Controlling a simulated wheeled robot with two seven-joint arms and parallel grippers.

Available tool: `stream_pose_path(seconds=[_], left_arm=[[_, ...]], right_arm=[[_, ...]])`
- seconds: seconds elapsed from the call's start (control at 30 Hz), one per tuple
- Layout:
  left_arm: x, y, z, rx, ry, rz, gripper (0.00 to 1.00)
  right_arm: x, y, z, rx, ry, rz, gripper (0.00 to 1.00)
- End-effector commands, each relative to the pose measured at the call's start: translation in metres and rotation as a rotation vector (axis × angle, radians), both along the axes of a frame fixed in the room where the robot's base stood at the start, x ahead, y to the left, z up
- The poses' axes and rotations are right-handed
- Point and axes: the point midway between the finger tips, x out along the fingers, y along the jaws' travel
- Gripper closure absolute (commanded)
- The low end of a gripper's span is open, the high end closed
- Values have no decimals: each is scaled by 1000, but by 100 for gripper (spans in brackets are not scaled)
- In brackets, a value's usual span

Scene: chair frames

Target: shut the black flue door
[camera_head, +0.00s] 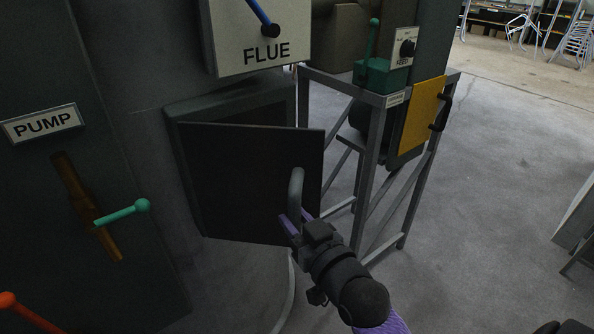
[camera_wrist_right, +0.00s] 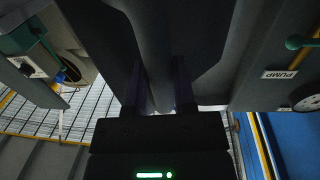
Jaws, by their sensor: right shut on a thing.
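The black flue door (camera_head: 235,178) hangs partly open in front of its dark frame (camera_head: 185,112), below the white FLUE sign (camera_head: 262,38). Its free edge is on the right and stands out from the frame. A grey curved handle (camera_head: 296,185) is on the door's lower right. My right gripper (camera_head: 297,222) is shut on the lower part of this handle. In the right wrist view, the purple fingers (camera_wrist_right: 160,88) lie on both sides of the grey handle bar (camera_wrist_right: 157,45). My left gripper is not in view.
The PUMP panel (camera_head: 42,122) with a green-knobbed lever (camera_head: 122,212) is at left, with an orange knob (camera_head: 8,300) below. A grey metal stand (camera_head: 373,185) with a yellow panel (camera_head: 421,115) is close on the right. Open floor (camera_head: 500,180) lies beyond it.

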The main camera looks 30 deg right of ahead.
Motion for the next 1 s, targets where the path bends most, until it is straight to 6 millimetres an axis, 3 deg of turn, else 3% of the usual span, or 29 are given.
stream_pose_path(seconds=[0.43,0.8,1.0], left_arm=[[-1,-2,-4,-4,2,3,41],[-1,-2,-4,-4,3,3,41],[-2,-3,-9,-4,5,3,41]], right_arm=[[31,-34,0,-3,-3,0,100],[34,-38,1,-1,-2,-2,100],[51,-49,0,-3,-3,-1,100]])
